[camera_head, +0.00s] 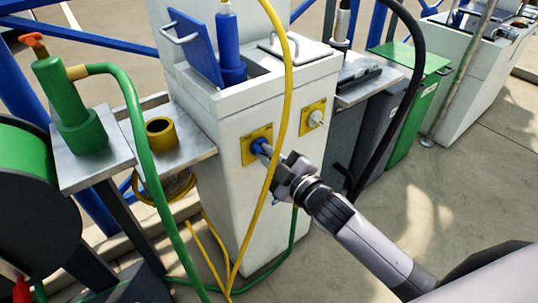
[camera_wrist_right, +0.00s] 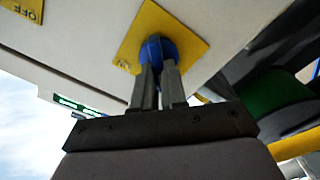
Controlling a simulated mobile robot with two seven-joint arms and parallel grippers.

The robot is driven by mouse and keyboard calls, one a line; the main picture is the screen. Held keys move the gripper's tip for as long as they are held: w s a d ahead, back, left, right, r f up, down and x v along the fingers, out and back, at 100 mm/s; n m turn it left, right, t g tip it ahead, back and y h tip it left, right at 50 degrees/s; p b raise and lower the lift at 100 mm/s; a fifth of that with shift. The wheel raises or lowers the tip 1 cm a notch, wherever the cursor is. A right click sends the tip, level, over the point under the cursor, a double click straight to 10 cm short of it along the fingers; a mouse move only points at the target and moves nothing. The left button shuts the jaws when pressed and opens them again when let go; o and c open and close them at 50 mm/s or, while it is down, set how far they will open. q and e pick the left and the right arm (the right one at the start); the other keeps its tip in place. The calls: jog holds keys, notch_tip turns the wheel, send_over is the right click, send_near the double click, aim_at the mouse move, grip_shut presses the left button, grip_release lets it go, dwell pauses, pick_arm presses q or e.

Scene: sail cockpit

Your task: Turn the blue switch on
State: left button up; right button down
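The blue switch (camera_head: 257,146) is a round knob on a yellow plate (camera_head: 248,155) on the front of a white pedestal (camera_head: 231,200). My right gripper (camera_head: 265,150) reaches it from the lower right in the head view. In the right wrist view the blue switch (camera_wrist_right: 156,47) shows just past the fingertips of the right gripper (camera_wrist_right: 157,68). The fingers are close together, with a narrow gap, and appear closed on the knob's front part. They hide part of the knob, and its exact turn cannot be read. My left gripper is not in view.
A second yellow plate with a white knob (camera_head: 315,118) is right of the switch. A yellow hose (camera_head: 283,100) hangs in front of the pedestal near my gripper. A green hose (camera_head: 140,140) and a metal shelf (camera_head: 185,150) are to the left. Open floor (camera_head: 450,200) lies right.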

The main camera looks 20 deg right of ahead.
pick_arm(q)
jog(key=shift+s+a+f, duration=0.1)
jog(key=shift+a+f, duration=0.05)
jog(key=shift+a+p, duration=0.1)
jog(key=shift+p, duration=0.2)
pick_arm(e)
jog(key=shift+r+m, duration=0.1)
jog(key=shift+m, duration=0.2)
pick_arm(q)
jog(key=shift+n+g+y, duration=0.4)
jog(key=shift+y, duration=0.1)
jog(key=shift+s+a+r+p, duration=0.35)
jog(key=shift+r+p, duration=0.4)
jog(key=shift+p, duration=0.7)
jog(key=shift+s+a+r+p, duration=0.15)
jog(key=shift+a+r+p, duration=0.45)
jog(key=shift+p, duration=0.8)
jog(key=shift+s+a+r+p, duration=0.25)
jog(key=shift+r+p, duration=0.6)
jog(key=shift+p, duration=0.6)
pick_arm(e)
jog(key=shift+w+d+m, duration=0.1)
jog(key=shift+d+m, duration=0.05)
jog(key=shift+m, duration=2.7)
jog(key=shift+d+m, duration=0.2)
jog(key=shift+m, duration=2.7)
jog(key=shift+w+d+m, duration=0.1)
jog(key=shift+d+m, duration=0.05)
jog(key=shift+m, duration=2.7)
